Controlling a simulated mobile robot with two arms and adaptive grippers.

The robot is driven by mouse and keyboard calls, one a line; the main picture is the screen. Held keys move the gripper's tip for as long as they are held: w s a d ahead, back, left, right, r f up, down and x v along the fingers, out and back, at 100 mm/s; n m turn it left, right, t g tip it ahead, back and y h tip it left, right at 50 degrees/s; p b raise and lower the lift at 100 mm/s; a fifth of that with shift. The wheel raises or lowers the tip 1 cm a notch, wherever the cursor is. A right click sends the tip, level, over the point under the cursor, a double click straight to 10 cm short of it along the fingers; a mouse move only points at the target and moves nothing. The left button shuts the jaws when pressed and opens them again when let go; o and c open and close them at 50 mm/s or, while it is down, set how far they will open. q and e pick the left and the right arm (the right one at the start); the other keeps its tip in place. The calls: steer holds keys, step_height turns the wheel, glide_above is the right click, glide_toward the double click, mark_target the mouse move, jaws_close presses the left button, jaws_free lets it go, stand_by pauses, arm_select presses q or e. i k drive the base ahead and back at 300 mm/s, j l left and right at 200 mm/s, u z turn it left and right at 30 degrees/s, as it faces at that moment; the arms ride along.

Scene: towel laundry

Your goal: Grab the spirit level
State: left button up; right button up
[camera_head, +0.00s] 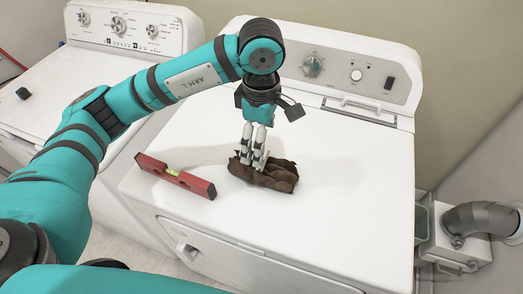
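The red spirit level (195,183) lies on top of the right-hand white machine, near its front left edge. Its yellow-green vial shows in the middle. My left gripper (253,160) points down to the right of the level, apart from it. Its pale fingertips are at a crumpled brown cloth (282,178) on the same lid. The fingers are close together, but I cannot tell whether they grip the cloth. My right gripper is not in view.
The white machine (340,190) has a clear lid to the right of the cloth. Its control panel (335,70) rises at the back. A second white machine (50,90) stands at the left, with a small black object (23,93) on it. A grey pipe (480,218) is at the right.

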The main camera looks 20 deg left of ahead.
mark_target(202, 187)
steer(key=u, duration=1.4)
steer(key=i+j+z, duration=0.15)
steer(key=j+z, duration=0.15)
steer(key=z, duration=0.15)
steer(key=j+z, duration=0.35)
steer(key=z, duration=0.15)
steer(key=j+z, duration=0.45)
steer(key=i+l, duration=0.05)
